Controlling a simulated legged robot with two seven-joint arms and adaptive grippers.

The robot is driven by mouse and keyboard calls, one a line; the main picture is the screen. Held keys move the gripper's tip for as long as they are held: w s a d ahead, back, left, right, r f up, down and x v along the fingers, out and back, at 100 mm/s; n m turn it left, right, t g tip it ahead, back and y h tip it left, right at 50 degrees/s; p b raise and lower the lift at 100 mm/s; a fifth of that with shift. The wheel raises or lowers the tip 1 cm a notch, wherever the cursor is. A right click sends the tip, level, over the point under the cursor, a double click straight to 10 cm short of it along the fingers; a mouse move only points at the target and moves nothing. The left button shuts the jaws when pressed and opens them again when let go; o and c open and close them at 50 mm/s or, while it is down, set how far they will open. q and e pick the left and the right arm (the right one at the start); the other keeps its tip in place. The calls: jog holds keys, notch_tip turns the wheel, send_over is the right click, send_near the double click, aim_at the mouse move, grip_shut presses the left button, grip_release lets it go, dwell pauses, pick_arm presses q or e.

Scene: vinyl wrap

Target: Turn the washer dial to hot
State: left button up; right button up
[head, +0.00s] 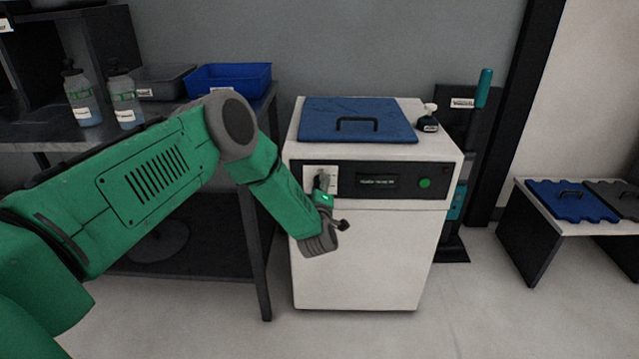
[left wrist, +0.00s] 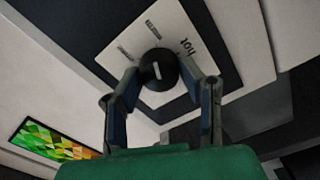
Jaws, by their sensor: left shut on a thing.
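The white washer (head: 365,260) stands in the middle of the head view with a black control strip. A white dial plate (head: 310,174) is at the strip's left end. In the left wrist view the round black dial (left wrist: 157,64) sits on this plate and has a short white mark. The word "hot" (left wrist: 187,48) is printed to the upper right of the dial; two other labels are too blurred to read. My left gripper (left wrist: 160,78) is shut on the dial, one finger on each side. In the head view it covers the dial. My right gripper is not in view.
A dark table (head: 255,220) with bottles and trays stands at the left. A low bench (head: 555,222) stands at the right. The floor before the washer is clear.

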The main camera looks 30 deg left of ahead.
pick_arm(q)
jog(key=shift+s+d+f+m+p, duration=0.15)
jog(key=shift+m+p, duration=0.2)
jog(key=shift+m, duration=1.8)
jog(key=shift+w+f+m+p, duration=0.1)
jog(key=shift+m+p, duration=0.3)
jog(key=shift+m, duration=1.7)
jog(key=shift+s+d+f+m+p, duration=0.15)
jog(key=shift+m+p, duration=0.2)
jog(key=shift+m, duration=1.8)
jog(key=shift+w+a, duration=0.1)
jog(key=o, duration=1.1)
jog(key=shift+o, duration=0.2)
jog(key=shift+w+r, duration=0.1)
jog(key=shift+w, duration=0.05)
jog(key=shift+r, duration=0.1)
